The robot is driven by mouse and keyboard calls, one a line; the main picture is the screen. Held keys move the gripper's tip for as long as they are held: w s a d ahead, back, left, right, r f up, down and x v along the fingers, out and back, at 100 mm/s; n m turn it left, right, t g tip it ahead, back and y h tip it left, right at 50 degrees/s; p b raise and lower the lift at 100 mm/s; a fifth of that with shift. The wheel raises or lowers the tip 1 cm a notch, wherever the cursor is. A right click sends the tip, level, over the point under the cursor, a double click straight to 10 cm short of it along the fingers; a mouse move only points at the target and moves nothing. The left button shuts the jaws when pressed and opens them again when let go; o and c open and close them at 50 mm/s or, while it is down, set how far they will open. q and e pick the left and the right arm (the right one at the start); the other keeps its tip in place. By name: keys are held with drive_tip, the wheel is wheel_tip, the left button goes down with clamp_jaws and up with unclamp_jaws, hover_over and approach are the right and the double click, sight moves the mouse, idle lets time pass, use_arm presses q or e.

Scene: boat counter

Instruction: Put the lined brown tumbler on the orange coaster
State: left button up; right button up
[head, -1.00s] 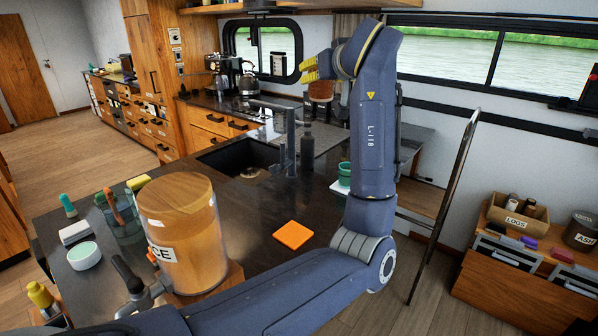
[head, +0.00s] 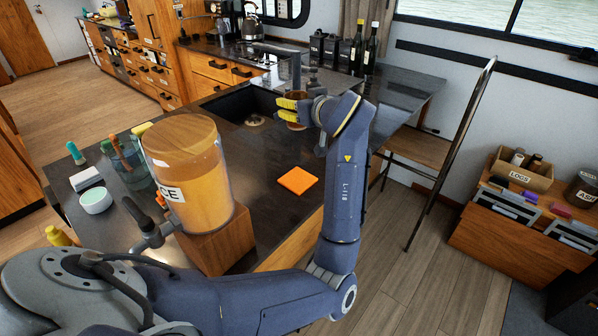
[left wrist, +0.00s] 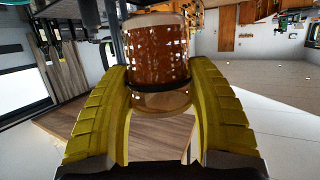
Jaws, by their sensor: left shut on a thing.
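The lined brown tumbler (left wrist: 157,50) is between the yellow fingers of my left gripper (left wrist: 140,88) in the left wrist view. The fingers are shut on its sides. In the head view my left gripper (head: 289,110) is beside the sink, with a small part of the tumbler (head: 299,96) showing at the fingers. I cannot tell its exact height above the counter. The orange coaster (head: 297,180) lies flat and bare on the dark counter, nearer to me than the gripper and apart from it. My right gripper is not in view.
A large amber dispenser (head: 190,175) on a wooden block stands left of the coaster. The sink (head: 245,108) and its faucet (head: 294,75) are behind. A glass holder (head: 128,160) and a white bowl (head: 96,200) stand at left. Bare counter surrounds the coaster.

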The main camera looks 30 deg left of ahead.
use_arm(q)
wheel_tip(320, 180, down, 19)
drive_tip(key=shift+r, duration=0.1)
idle(0.6)
drive_tip(key=o, duration=1.5)
drive_tip(key=shift+f, duration=0.2)
drive_tip(key=shift+r, duration=0.2)
drive_tip(key=shift+v, duration=2.75)
